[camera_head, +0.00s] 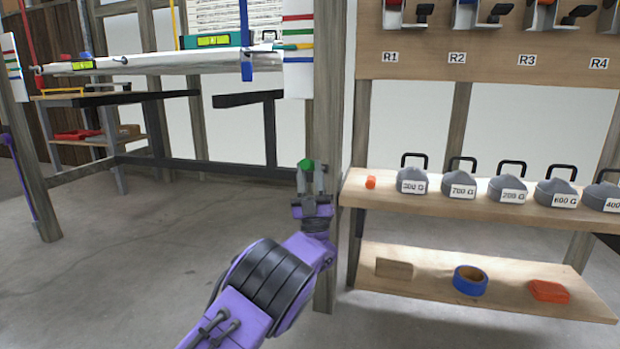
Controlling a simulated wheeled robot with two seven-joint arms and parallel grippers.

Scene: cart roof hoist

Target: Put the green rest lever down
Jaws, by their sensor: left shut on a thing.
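The green rest lever (306,164) shows as a small green knob in front of the wooden post, at the middle of the view. My left gripper (310,178) points up at it and is shut on it. The fingers hide the lever's lower part, so I cannot tell how it is joined to the post or how it is tilted. My right gripper is not in view.
A wooden shelf (355,195) right of the post carries grey labelled weights (412,182) and a small orange piece (370,182). A blue tape roll (470,280) lies on the lower shelf. A long white roof panel (180,62) hangs at upper left. Floor at left is clear.

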